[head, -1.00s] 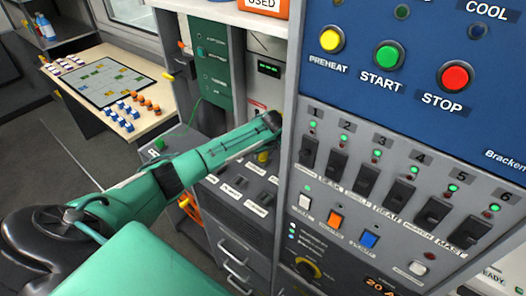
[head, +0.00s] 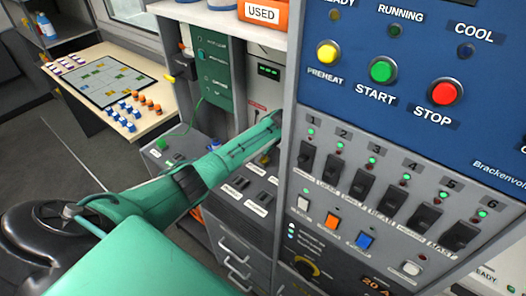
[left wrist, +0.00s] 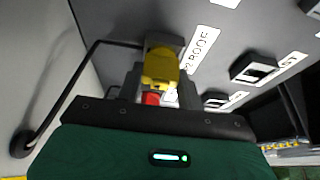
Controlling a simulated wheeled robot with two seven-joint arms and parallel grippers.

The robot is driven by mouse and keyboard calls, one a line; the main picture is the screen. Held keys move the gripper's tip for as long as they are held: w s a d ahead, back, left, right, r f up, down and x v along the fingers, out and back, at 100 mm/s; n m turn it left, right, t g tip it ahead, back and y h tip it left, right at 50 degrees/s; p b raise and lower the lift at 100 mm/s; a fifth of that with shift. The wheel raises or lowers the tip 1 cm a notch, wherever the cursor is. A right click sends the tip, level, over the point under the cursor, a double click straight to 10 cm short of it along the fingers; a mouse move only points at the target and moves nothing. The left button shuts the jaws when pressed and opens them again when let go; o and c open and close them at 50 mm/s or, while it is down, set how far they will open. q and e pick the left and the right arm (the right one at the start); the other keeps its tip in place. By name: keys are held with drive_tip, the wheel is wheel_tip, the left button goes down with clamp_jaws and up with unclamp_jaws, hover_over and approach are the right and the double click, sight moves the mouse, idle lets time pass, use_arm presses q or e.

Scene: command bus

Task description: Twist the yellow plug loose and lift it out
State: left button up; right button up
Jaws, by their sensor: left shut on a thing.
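The yellow plug (left wrist: 160,66) shows in the left wrist view, in front of a dark grey block on a grey panel, beside a white label reading "2 ROOF" (left wrist: 200,48). My left gripper (left wrist: 160,76) is shut on the plug, with a finger on each side. I cannot tell whether the plug is still seated. A small red part (left wrist: 151,98) shows just below the plug. In the head view my left gripper (head: 272,128) reaches to the edge of the tall control panel; its fingertips and the plug are hidden there. My right gripper is not in view.
The tall control panel (head: 400,140) with buttons and switches stands close to the right of my left arm. Labelled sockets (left wrist: 252,70) lie right of the plug. A table (head: 75,90) stands at the left.

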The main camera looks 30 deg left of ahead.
use_arm(q)
drive_tip(key=shift+r+p, duration=1.05)
drive_tip(key=shift+p, duration=0.1)
idle(0.8)
drive_tip(key=shift+r+p, duration=3)
drive_tip(key=shift+p, duration=0.1)
